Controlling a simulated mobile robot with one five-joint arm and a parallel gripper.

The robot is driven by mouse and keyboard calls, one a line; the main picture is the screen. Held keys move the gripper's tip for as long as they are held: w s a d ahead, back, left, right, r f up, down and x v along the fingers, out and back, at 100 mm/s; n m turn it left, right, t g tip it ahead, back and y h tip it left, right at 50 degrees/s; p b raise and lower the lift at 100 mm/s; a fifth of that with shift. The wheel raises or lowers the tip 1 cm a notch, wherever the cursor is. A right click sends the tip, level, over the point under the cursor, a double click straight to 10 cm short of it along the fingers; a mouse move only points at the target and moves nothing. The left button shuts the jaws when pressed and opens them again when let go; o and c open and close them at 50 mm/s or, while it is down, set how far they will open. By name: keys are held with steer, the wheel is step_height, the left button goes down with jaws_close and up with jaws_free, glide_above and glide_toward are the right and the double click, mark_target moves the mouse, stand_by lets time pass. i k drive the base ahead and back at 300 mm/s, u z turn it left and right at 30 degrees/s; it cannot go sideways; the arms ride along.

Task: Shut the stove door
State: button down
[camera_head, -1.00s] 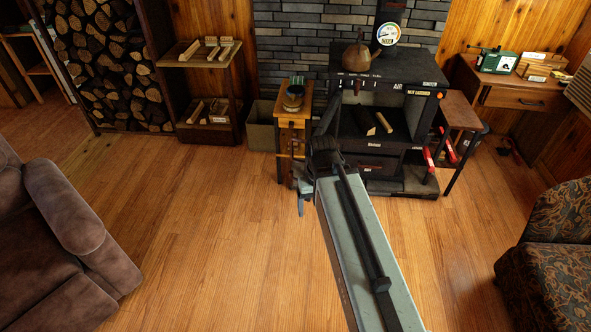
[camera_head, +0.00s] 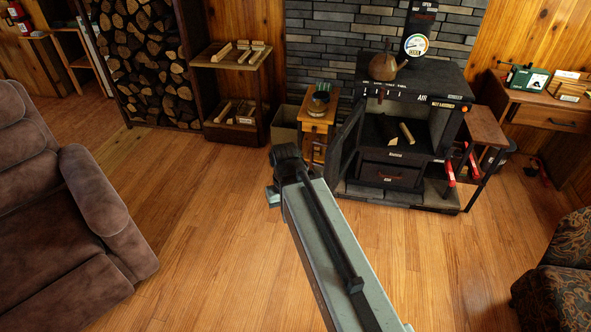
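The black stove (camera_head: 440,85) stands against the stone wall at the right of centre. Its door (camera_head: 346,143) is swung open on the left side of the firebox, seen as a dark slanted panel.
A small wooden stand (camera_head: 318,124) with a jar is just left of the door. A bin (camera_head: 285,125) is beside it. A side table (camera_head: 484,128) and red-handled tools flank the stove on the right. Armchairs stand at left and right. The wooden floor (camera_head: 215,240) between is clear.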

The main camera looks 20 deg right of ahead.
mark_target(345, 146)
steer(key=u, duration=2.1)
steer(key=k, duration=1)
steer(key=z, duration=0.75)
steer(key=i, duration=1)
steer(key=u, duration=0.05)
